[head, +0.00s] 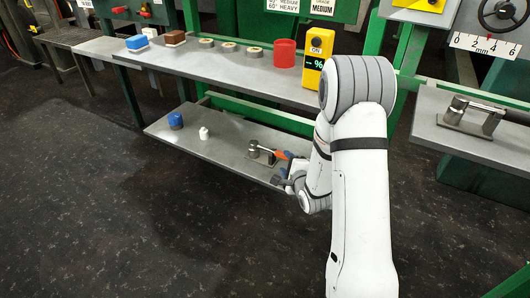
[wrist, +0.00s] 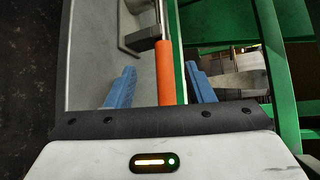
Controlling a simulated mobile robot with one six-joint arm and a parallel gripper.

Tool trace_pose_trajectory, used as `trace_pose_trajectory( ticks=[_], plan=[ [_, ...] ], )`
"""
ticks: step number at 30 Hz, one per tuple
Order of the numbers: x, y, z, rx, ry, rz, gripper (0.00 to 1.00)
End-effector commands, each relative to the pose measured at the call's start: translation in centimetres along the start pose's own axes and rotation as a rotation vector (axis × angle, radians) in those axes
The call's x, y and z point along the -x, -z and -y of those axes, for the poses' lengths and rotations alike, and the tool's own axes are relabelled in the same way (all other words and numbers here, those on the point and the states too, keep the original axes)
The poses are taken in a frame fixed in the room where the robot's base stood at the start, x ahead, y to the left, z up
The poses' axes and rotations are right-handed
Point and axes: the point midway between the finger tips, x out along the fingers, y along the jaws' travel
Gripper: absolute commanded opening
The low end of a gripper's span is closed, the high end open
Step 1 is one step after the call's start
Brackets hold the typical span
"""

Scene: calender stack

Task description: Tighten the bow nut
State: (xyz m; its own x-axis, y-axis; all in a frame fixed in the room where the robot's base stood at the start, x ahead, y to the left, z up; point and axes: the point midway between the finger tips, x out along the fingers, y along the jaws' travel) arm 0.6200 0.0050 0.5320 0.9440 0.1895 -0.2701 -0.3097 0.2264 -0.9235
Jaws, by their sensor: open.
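An orange handle (wrist: 165,75) runs lengthwise between the two blue fingers of my open gripper (wrist: 160,84) in the wrist view, with a gap on each side. My gripper (head: 284,176) is close by at the shelf's front edge, partly hidden by my arm. Which part is the bow nut I cannot tell.
The lower shelf (head: 210,150) also holds a blue object (head: 175,120) and a white one (head: 204,133). The upper shelf (head: 220,66) holds rings, a red cylinder (head: 285,53) and a yellow gauge (head: 318,58). Another metal fitting (head: 472,113) stands on the right table. Green frame bars (wrist: 275,40) are right of my gripper.

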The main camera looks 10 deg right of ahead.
Motion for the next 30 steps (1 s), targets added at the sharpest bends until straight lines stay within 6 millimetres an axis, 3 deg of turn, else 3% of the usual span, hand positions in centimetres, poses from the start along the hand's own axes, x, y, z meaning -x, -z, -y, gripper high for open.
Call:
trace_pose_trajectory(
  ticks=[9, 19, 30],
  plan=[
    [-4.4, 0.6, 0.3, 0.0, 0.002, -0.006, 0.48],
    [-5.0, 0.7, 0.5, 0.0, 0.001, -0.008, 0.48],
    [-5.0, 0.7, 0.5, 0.0, 0.001, -0.009, 0.18]
  ],
)
